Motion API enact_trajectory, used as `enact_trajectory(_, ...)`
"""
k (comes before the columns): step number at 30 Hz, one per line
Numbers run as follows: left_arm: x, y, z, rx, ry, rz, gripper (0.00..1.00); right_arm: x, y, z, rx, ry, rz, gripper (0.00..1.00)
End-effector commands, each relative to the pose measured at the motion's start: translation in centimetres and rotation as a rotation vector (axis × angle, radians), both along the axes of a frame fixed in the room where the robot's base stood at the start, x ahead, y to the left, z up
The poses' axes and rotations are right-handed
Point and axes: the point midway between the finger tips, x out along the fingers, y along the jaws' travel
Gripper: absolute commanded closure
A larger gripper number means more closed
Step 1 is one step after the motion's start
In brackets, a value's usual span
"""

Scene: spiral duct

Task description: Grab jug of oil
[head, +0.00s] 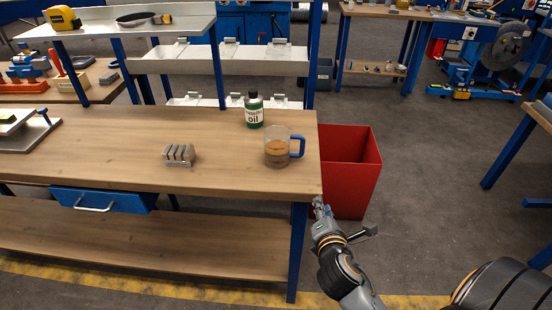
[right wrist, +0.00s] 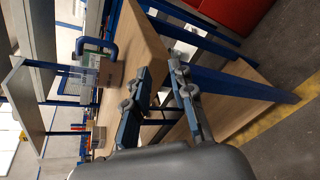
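A clear jug (head: 277,153) with a blue handle and brown liquid stands upright near the right end of the wooden workbench (head: 100,150). Its handle points right. The jug also shows in the right wrist view (right wrist: 110,73), turned sideways, beyond my fingers. A green and white bottle marked "oil" (head: 254,112) with a dark cap stands behind it. My right gripper (head: 343,218) is open and empty, off the bench's front right corner and apart from the jug. Its two spread fingers show in the right wrist view (right wrist: 161,70). My left gripper is not in view.
A grey slotted block (head: 179,155) lies left of the jug. A red bin (head: 346,165) stands on the floor just right of the bench. A raised shelf (head: 130,22) with a yellow tape measure (head: 62,18) stands at the back left. The bench between block and jug is clear.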

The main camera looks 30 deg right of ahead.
Motion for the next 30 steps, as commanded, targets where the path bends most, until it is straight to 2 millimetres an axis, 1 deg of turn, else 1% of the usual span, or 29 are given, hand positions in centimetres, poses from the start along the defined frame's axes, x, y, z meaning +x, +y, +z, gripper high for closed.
enact_trajectory(1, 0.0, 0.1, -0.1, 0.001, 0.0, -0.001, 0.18, 0.4, -0.2, 0.9, -0.077, -0.002, 0.024, 0.76)
enact_trajectory(3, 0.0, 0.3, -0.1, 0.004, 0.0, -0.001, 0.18, 1.1, -0.4, 1.9, -0.195, 0.002, 0.063, 0.76)
enact_trajectory(6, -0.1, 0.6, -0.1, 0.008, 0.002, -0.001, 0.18, 2.0, -0.4, 3.0, -0.372, 0.015, 0.119, 0.76)
enact_trajectory(12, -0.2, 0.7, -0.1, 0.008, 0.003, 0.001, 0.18, 3.8, 0.0, 4.8, -0.729, 0.051, 0.222, 0.76)
enact_trajectory(15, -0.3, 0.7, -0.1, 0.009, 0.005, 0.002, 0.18, 4.4, 0.3, 5.3, -0.852, 0.067, 0.254, 0.76)
enact_trajectory(17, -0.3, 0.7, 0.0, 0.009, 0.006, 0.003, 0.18, 4.8, 0.3, 5.5, -0.89, 0.072, 0.263, 0.76)
enact_trajectory(20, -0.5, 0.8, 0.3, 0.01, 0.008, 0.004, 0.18, 6.0, -0.1, 5.7, -0.907, 0.073, 0.266, 0.76)
enact_trajectory(27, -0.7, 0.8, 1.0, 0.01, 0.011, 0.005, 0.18, 10.5, -1.8, 5.8, -0.903, 0.072, 0.263, 0.76)
enact_trajectory(30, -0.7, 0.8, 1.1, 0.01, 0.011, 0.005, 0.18, 11.8, -2.2, 5.6, -0.901, 0.074, 0.265, 0.76)
